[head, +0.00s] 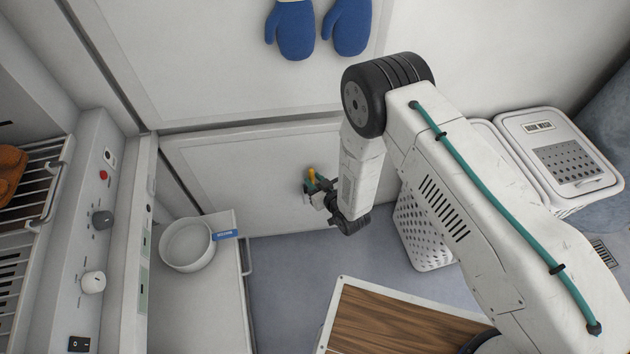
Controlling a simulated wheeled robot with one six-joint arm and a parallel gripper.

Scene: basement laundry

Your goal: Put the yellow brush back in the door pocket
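A small yellow piece, likely the yellow brush (311,174), shows at the tip of my gripper (316,187), in front of the white lower door panel (235,170). Only a little of it is visible, and it looks roughly upright. My gripper reaches left toward the panel. Its fingers are small and partly hidden by the wrist, so I cannot tell whether they are shut on the brush. I cannot make out the door pocket clearly.
A white bowl (187,244) and a blue-labelled item (224,234) sit on a white cabinet at the left. Blue mitts (296,30) hang above. White laundry hampers (560,150) stand at the right. A wood-topped surface (385,325) is at the front. Blue-grey floor (290,275) is clear between.

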